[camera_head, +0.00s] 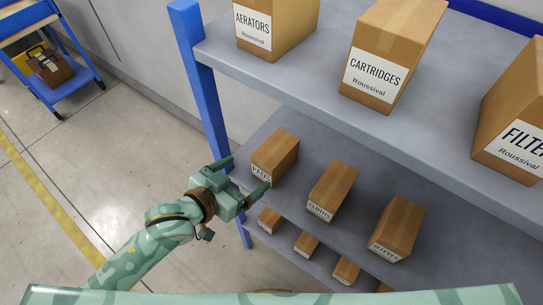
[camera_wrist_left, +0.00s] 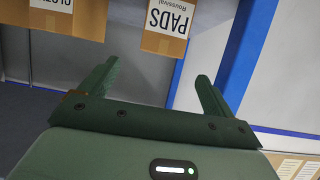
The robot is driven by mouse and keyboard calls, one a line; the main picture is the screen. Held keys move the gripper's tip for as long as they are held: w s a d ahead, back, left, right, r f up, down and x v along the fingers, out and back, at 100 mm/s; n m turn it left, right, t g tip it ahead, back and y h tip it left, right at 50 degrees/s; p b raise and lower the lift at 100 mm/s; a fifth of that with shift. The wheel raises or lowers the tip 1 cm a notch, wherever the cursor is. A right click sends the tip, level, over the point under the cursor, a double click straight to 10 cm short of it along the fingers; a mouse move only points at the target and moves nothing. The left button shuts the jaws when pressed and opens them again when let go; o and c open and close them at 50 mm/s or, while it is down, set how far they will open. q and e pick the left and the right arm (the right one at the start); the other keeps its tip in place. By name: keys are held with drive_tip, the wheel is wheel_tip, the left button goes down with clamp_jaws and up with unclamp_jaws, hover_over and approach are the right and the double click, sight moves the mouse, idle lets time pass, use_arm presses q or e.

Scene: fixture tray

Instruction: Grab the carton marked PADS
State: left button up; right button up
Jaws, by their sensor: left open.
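The carton marked PADS (camera_head: 275,157) is a brown box with a white label at the left end of the middle shelf. In the left wrist view the PADS carton (camera_wrist_left: 169,22) is at the top, its label upside down. My left gripper (camera_head: 246,175) is open and empty in front of this carton, with a gap between them. Its two fingers (camera_wrist_left: 155,85) show apart in the left wrist view, with the carton beyond them. In the head view the gripper partly covers the PADS label. My right gripper is not in view.
Two other cartons (camera_head: 332,190) (camera_head: 397,228) stand to the right on the middle shelf. The upper shelf (camera_head: 300,75) overhangs, holding larger cartons such as CARTRIDGES (camera_head: 390,55). A blue post (camera_head: 202,80) stands left of the PADS carton. Smaller cartons (camera_head: 307,243) sit below.

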sight(263, 162)
use_arm(q)
drive_tip(key=b+x, duration=0.1)
drive_tip(key=x, duration=0.5)
drive_tip(key=shift+f, duration=0.2)
drive_tip(key=shift+w+d+f+b, duration=0.2)
drive_tip(key=shift+w+d+b, duration=0.1)
drive_tip(key=shift+w+d, duration=0.15)
drive_tip(key=b+x, duration=0.1)
drive_tip(key=x, duration=0.1)
drive_tip(key=b+x, duration=0.1)
drive_tip(key=x, duration=0.1)
drive_tip(key=shift+w+f, duration=0.35)
drive_tip(key=shift+f, duration=0.05)
drive_tip(key=shift+w+d, duration=0.1)
drive_tip(key=shift+r, duration=0.1)
drive_tip(key=c, duration=1.3)
